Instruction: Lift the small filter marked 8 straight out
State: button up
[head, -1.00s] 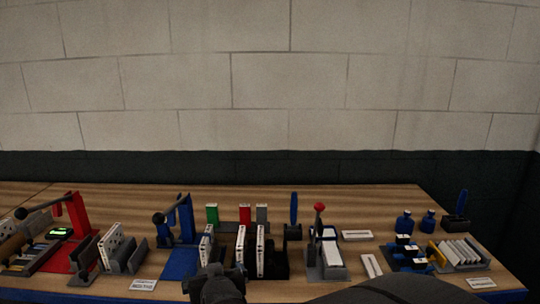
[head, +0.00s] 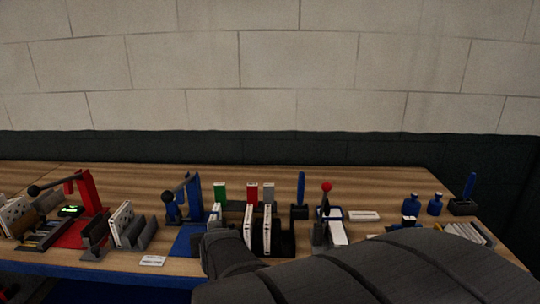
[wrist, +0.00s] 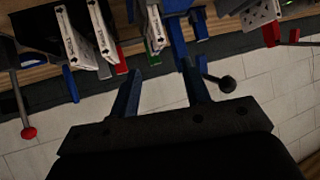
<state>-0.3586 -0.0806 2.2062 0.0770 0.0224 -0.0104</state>
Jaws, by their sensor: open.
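Several white boxed filters stand upright near the bench's middle. In the head view, two (head: 247,224) (head: 267,228) stand side by side in a black holder (head: 286,240), and another white one (head: 216,213) stands left of them. The wrist view shows white filters (wrist: 80,45) (wrist: 104,38) and another (wrist: 155,28) beyond my fingers. Their markings are too small to read, so I cannot tell which is 8. My gripper (wrist: 159,67) is open and empty, its blue fingers apart from the filters. In the head view my arm hides the gripper.
Left stand a blue lever press (head: 190,200) and a red one (head: 88,195). Green (head: 220,193), red (head: 252,195) and grey boxes stand behind the filters. A red-knobbed lever device (head: 326,205) is right of them. The bench's back strip is clear.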

jog(key=w+a+r+m+g+h, duration=0.1)
jog(key=w+a+r+g, duration=0.25)
jog(key=w, duration=0.35)
jog(key=m+g+h, duration=0.2)
jog(key=g+h, duration=0.1)
send_near(213, 213)
jog(key=shift+t, duration=0.25)
jog(key=x, duration=1.2)
jog(key=shift+s+d+f, duration=0.15)
jog(key=shift+s+f, duration=0.05)
jog(key=shift+f, duration=0.1)
grip_shut()
jog(key=shift+r, duration=0.1)
